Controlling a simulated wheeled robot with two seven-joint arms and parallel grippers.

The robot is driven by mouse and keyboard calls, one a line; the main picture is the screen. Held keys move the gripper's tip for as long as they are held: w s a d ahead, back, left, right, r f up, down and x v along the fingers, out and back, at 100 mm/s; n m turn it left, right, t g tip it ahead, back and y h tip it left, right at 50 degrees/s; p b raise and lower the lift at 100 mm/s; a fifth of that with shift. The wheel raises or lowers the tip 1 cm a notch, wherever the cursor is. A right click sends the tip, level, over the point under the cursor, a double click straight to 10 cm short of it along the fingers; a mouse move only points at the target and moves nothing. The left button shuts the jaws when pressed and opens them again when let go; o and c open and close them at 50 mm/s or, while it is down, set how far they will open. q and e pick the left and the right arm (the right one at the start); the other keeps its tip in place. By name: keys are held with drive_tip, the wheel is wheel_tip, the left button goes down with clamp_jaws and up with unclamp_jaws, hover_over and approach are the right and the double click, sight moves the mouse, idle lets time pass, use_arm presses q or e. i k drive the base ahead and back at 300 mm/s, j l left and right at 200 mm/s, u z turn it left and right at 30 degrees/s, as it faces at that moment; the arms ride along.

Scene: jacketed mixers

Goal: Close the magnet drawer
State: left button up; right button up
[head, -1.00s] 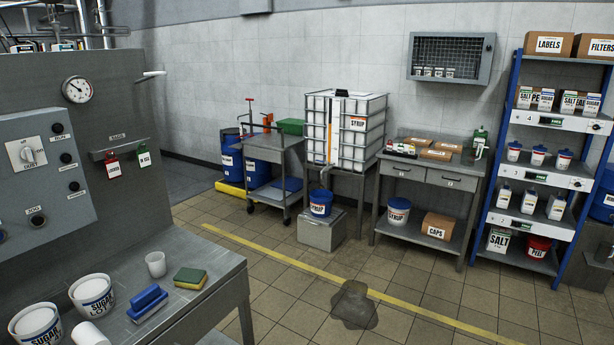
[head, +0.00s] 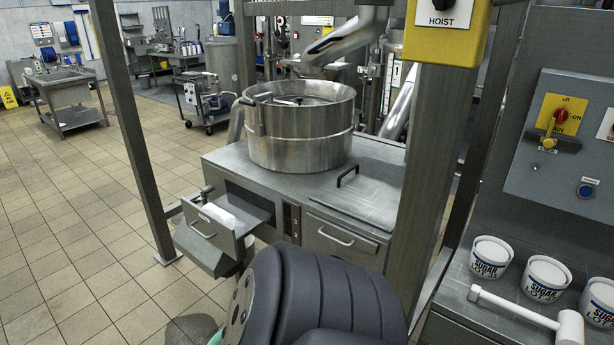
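A metal drawer (head: 207,232) in the front of the steel bench under the round steel vessel stands pulled open at its left end. It has a bar handle on its front and something white inside; I take it as the magnet drawer, though no label is readable. A second drawer (head: 338,238) to its right is shut. A large dark arm link of mine fills the bottom middle, just in front of the bench and right of the open drawer. It hides part of the bench's lower front. Neither gripper shows.
The round steel vessel (head: 300,133) sits on the bench top (head: 235,160). A frame post (head: 130,130) stands left of the open drawer, and a thick post (head: 425,170) stands at right. Sugar tubs (head: 545,278) and a white mallet (head: 520,309) lie at right.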

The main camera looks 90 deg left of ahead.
sight(228, 220)
drive_tip(key=u, duration=3.5)
